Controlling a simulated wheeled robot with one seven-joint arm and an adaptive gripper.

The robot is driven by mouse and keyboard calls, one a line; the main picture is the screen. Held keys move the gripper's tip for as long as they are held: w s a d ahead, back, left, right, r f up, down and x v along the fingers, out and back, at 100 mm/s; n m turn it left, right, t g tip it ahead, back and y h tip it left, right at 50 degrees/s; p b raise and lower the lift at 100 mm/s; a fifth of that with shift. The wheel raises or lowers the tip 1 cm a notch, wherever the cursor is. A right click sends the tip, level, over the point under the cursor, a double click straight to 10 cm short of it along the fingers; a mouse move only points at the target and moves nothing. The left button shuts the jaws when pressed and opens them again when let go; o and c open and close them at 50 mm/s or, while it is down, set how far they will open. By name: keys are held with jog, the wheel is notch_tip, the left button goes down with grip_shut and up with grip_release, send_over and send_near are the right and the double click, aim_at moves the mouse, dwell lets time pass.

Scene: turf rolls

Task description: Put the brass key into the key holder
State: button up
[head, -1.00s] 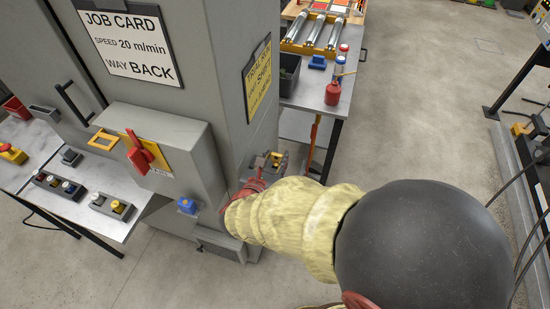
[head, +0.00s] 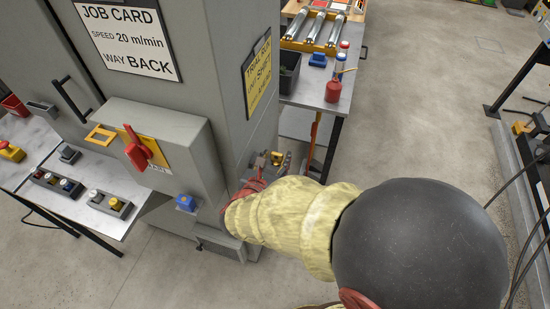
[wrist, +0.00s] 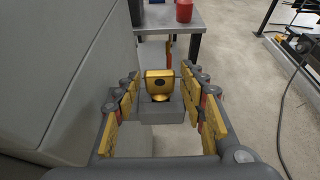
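The brass key (wrist: 160,82), with a dark hole in its broad head, stands upright at a grey block (wrist: 161,112) beside the cabinet's side wall. I cannot tell whether this block is the key holder. My gripper (wrist: 161,76) is open, its yellow-padded fingers on either side of the key with a gap visible at each side. In the head view the brass key (head: 277,158) shows small beyond my arm, and most of my gripper is hidden by the sleeve and red cables.
The grey cabinet (head: 225,90) stands close on the left, with a red rotary switch (head: 138,152). A blue switch (head: 186,203) sits on its lower front. Open floor (head: 420,110) lies to the right.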

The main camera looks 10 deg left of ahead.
jog(key=shift+o, duration=0.9)
jog(key=d+v, duration=0.1)
jog(key=v, duration=1.1)
jog(key=shift+a, duration=0.45)
